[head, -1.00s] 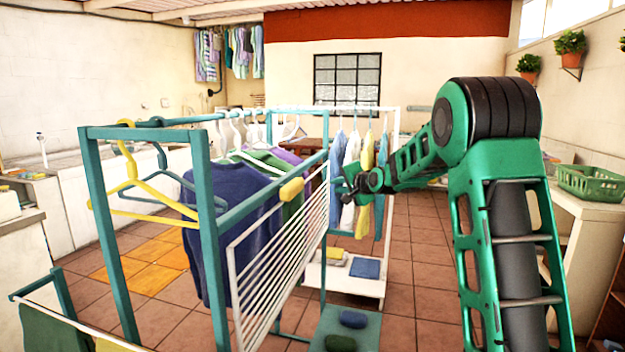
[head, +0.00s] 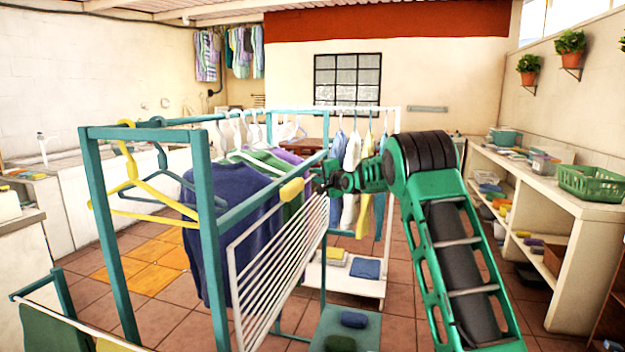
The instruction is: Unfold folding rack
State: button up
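The folding rack (head: 270,265) is a white slatted panel on the right side of a teal clothes frame (head: 203,220). It hangs down at a slant below the frame's top rail. A yellow block (head: 291,190) sits on that rail by the panel's top edge. My gripper (head: 322,177) is at the far end of the rail, near the panel's upper far corner. It looks dark and small, and its fingers are too small to tell open from shut. I cannot tell whether it touches the rack.
Hangers (head: 130,180) and shirts (head: 232,215) fill the teal frame. A white rack (head: 352,282) with hanging clothes stands behind my gripper. A shelf unit (head: 545,200) with a green basket (head: 590,182) lines the right wall.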

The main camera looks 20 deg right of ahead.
jog(key=shift+w+a+f, duration=0.1)
jog(key=shift+w+a, duration=0.05)
jog(key=shift+w, duration=0.5)
jog(key=shift+c, duration=0.3)
grip_shut()
jog(key=shift+f, duration=0.15)
dwell(0.7)
